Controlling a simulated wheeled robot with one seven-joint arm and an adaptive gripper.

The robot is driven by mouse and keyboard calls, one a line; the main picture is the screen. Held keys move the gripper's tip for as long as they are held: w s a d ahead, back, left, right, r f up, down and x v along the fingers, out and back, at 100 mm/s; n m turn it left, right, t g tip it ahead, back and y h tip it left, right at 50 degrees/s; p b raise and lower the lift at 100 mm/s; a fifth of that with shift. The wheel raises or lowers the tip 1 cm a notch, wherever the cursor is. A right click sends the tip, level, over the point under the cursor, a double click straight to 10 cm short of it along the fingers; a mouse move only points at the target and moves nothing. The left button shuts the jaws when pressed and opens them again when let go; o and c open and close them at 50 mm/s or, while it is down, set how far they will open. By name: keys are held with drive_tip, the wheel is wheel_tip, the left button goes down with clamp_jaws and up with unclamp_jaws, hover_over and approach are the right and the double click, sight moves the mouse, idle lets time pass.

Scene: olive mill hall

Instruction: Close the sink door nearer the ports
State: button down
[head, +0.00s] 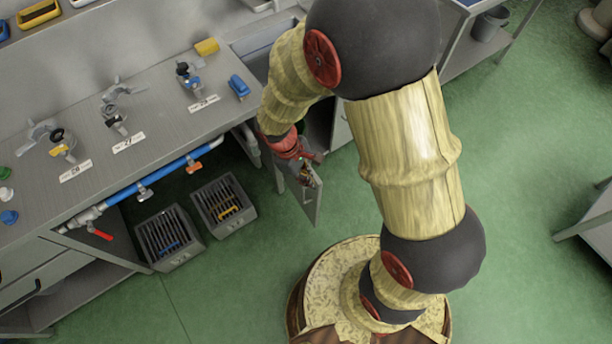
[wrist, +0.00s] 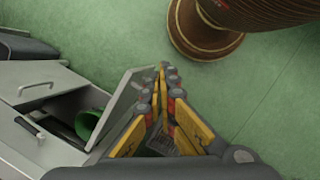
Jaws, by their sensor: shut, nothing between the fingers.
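The sink door (head: 306,198) nearer the ports stands open, swung out from the cabinet below the sink (head: 262,62). It also shows in the wrist view as a grey panel (wrist: 124,102), just left of my fingers. My gripper (head: 304,174) is at this door's upper part; in the wrist view my fingers (wrist: 163,72) are together and empty, close beside the panel's edge. I cannot tell whether they touch it. The ports are the valves (head: 112,116) along the bench top to the left. My arm hides part of the sink and cabinet.
A green container (wrist: 88,123) sits inside the open cabinet, beside fronts with handles (wrist: 36,88). Two grey slotted bins (head: 168,238) stand on the floor under the blue pipe (head: 168,174). Green floor (head: 530,150) is free to the right. A steel table (head: 590,212) stands at the right edge.

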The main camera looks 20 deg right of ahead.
drive_tip(key=w+a+f+n+t+p, duration=0.15)
drive_tip(key=w+a+f+n, duration=0.25)
drive_tip(key=w+f+n, duration=0.6)
drive_tip(key=d+f+n+b, duration=0.1)
drive_tip(key=d+f+b, duration=0.3)
drive_tip(key=d+f, duration=0.3)
drive_tip(key=shift+f+t, duration=0.35)
drive_tip(key=shift+f, duration=1.6)
